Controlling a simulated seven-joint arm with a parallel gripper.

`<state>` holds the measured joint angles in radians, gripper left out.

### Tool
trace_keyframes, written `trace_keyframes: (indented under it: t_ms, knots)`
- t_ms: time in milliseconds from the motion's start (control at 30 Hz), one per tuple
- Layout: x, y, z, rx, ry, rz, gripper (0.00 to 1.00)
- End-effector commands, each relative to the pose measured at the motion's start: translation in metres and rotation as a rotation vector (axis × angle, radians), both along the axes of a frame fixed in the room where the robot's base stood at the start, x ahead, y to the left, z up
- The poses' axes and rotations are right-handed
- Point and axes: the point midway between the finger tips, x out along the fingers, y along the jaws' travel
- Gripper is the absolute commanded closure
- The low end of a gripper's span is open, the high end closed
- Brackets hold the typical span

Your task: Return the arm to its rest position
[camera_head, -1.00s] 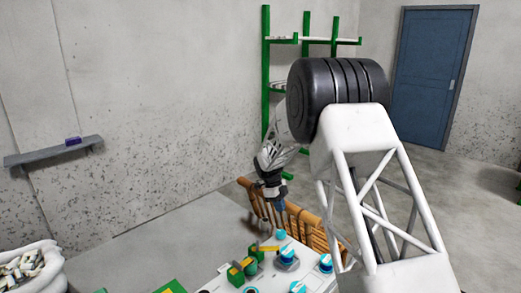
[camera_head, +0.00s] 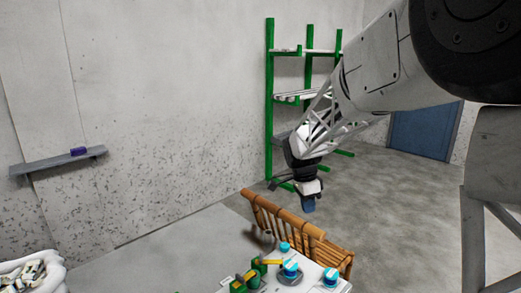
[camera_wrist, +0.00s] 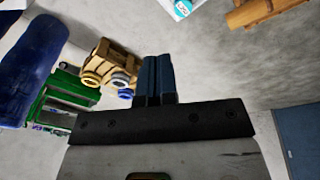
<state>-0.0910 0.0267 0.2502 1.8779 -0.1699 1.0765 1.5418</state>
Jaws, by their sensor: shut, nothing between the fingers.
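My gripper (camera_head: 308,204) hangs below my arm's wrist in the head view, fingers pointing down, above the floor beyond the wooden bench. It is clear of the bench and panel. In the wrist view its two blue fingers (camera_wrist: 157,78) are pressed together with nothing between them. My arm reaches in from the upper right of the head view, and its large links cover part of the back wall and door. No blue cable can be made out in the head view.
A wooden bench (camera_head: 284,222) stands behind a white panel with turquoise knobs (camera_head: 290,269). A green rack (camera_head: 269,110) stands by the wall. A blue door (camera_head: 425,130) is at the right. The wrist view shows a wooden crate (camera_wrist: 123,57) with coloured rings. Open floor lies between.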

Motion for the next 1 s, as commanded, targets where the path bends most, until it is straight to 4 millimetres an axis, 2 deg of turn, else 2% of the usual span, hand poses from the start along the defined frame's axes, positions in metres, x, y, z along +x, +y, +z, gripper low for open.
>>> trace_keyframes:
  t_ms: [200,500,1000]
  knots:
    - [-0.052,-0.01,0.028,0.032,-0.016,0.173,1.0]
    - [-0.123,-0.021,0.053,0.062,-0.037,0.418,1.0]
    - [-0.243,-0.034,0.069,0.075,-0.085,0.828,1.0]
